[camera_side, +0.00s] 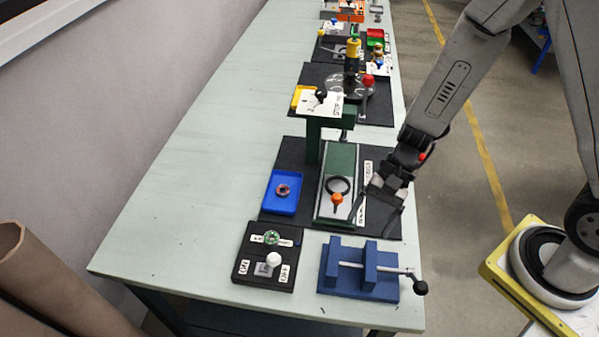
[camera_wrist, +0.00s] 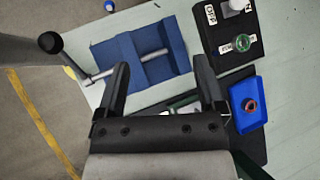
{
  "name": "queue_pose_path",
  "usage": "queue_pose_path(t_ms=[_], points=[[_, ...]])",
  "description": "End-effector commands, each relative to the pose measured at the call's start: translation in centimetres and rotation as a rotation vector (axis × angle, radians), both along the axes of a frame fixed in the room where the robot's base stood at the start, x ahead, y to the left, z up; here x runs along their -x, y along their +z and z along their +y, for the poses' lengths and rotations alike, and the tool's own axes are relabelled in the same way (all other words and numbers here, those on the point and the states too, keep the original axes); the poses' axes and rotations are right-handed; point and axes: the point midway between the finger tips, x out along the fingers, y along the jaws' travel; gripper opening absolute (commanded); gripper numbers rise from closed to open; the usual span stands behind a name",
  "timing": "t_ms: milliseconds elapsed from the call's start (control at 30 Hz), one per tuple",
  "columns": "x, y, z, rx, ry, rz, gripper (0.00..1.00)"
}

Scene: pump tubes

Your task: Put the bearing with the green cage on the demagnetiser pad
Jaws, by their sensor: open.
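The bearing with the green cage (camera_side: 265,233) lies flat on the far part of the black switch box, over a pad area beside a white label; it also shows in the wrist view (camera_wrist: 241,44). The black box, which looks like the demagnetiser (camera_side: 246,253), has a white knob and small labels, and shows at the upper right in the wrist view (camera_wrist: 228,63). My gripper (camera_side: 378,216) is open and empty, above the right edge of the black mat, right of the green press and well apart from the bearing. Its two fingers show in the wrist view (camera_wrist: 162,82).
A blue tray (camera_side: 273,204) holds a bearing with a reddish cage (camera_side: 283,190). The green press (camera_side: 338,158) stands on the black mat beside it. A blue vise (camera_side: 358,283) with a protruding handle stands at the front right. The bench's left side is clear.

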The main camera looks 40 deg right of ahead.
Motion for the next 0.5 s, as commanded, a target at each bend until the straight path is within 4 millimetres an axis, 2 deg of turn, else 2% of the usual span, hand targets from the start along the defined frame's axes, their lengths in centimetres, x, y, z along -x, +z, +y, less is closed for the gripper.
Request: queue_pose_path(t_ms=[233, 500], points=[[1.0, 2.0, -4.1, 0.205, 0.278, -0.194, 0.89], [0.4, 4.6, -8.5, 0.437, 0.561, -0.439, 0.89]])
